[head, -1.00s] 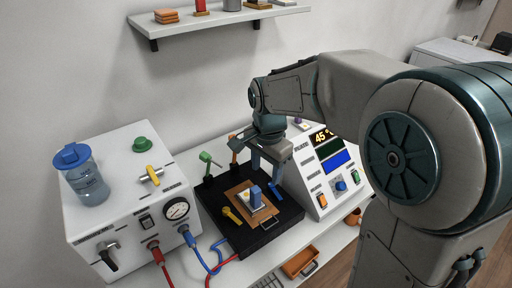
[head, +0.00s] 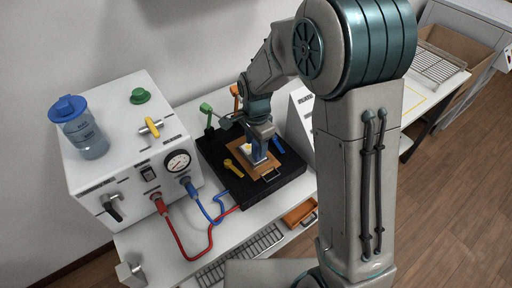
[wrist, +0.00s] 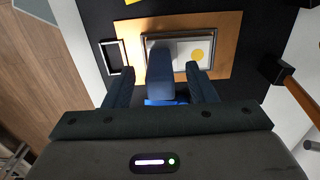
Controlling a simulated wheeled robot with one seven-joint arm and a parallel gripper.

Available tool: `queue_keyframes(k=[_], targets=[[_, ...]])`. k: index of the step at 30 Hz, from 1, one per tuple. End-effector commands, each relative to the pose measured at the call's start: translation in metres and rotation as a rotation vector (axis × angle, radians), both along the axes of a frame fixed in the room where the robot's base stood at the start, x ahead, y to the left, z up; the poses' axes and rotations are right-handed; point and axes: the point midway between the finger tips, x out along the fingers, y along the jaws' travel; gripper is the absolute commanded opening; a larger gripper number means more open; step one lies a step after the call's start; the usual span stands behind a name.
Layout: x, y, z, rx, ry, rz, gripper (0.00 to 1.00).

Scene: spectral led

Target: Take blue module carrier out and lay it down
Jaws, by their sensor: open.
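The blue module carrier (wrist: 160,70) shows in the wrist view as an upright blue block over a silver-rimmed recess. Beside it in the recess is a white plate with a yellow disc (wrist: 197,54). The recess sits in an orange-brown plate (wrist: 225,30) on the black base. My gripper (wrist: 158,82) is open, with one dark blue finger on each side of the block. I cannot tell whether either finger touches it. In the head view my gripper (head: 258,148) points down over the brown plate (head: 268,173) and hides most of the carrier.
The black base (head: 215,152) carries a yellow lever (head: 233,167) and a green-handled clamp (head: 207,110). A white box with a gauge (head: 178,161) and hoses stands at left. An orange tray (head: 299,213) lies at the front edge.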

Motion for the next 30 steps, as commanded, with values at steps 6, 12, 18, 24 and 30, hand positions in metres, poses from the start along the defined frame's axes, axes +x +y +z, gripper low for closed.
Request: queue_keyframes(k=[6, 12, 18, 24, 30], targets=[[0.0, 0.0, -0.024, -0.001, 0.001, 0.002, 0.51], [0.0, 0.001, -0.029, 0.0, -0.001, 0.003, 0.51], [0.0, 0.001, -0.029, 0.001, -0.001, 0.003, 0.45], [0.0, 0.001, -0.029, 0.001, -0.001, 0.003, 0.0], [0.0, 0.001, -0.029, 0.0, -0.002, 0.003, 0.0]])
